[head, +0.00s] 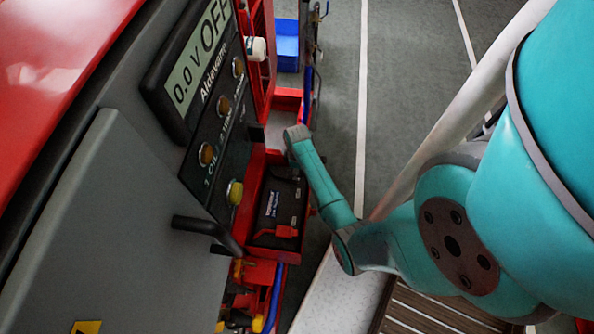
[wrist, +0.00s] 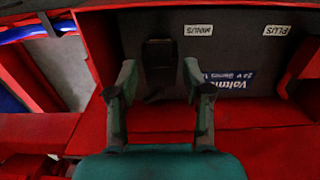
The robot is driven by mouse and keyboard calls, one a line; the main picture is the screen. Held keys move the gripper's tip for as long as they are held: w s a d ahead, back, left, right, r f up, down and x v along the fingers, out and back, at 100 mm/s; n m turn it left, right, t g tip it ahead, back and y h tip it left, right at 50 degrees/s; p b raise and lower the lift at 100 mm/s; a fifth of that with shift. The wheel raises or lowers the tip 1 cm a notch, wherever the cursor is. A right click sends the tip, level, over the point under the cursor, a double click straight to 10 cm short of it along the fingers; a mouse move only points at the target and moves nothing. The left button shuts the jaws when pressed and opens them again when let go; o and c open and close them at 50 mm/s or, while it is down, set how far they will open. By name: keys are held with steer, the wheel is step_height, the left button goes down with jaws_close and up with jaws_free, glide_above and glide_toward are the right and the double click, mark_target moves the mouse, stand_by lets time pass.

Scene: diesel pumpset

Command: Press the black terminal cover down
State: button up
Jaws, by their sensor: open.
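The black terminal cover (wrist: 160,54) shows in the wrist view beside the MINUS label, dark against the dark battery top. I cannot tell clearly how far it is tilted up. My gripper (wrist: 160,78) is open, with one finger on each side of the cover's lower part in the picture. No contact can be made out. The battery (head: 272,205) sits in a red tray in the head view. There my arm's end covers the battery's far end, and the fingers and black cover cannot be made out.
A red terminal cover (wrist: 302,70) stands by the PLUS label; it also shows in the head view (head: 280,232). The control panel (head: 210,110) and grey cabinet (head: 75,215) rise left of the battery. A blue box (head: 288,50) lies beyond. Open floor is to the right.

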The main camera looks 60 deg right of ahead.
steer(key=shift+f, duration=0.45)
jaws_close()
steer(key=shift+s+d+f+t+y, duration=0.15)
steer(key=shift+s+f+t+y, duration=0.15)
steer(key=shift+s+f+t, duration=0.45)
steer(key=shift+s+d+f+t, duration=0.1)
steer(key=shift+s+f+t, duration=0.1)
steer(key=shift+t, duration=0.15)
jaws_free()
steer(key=shift+s, duration=0.1)
steer(key=shift+r, duration=0.15)
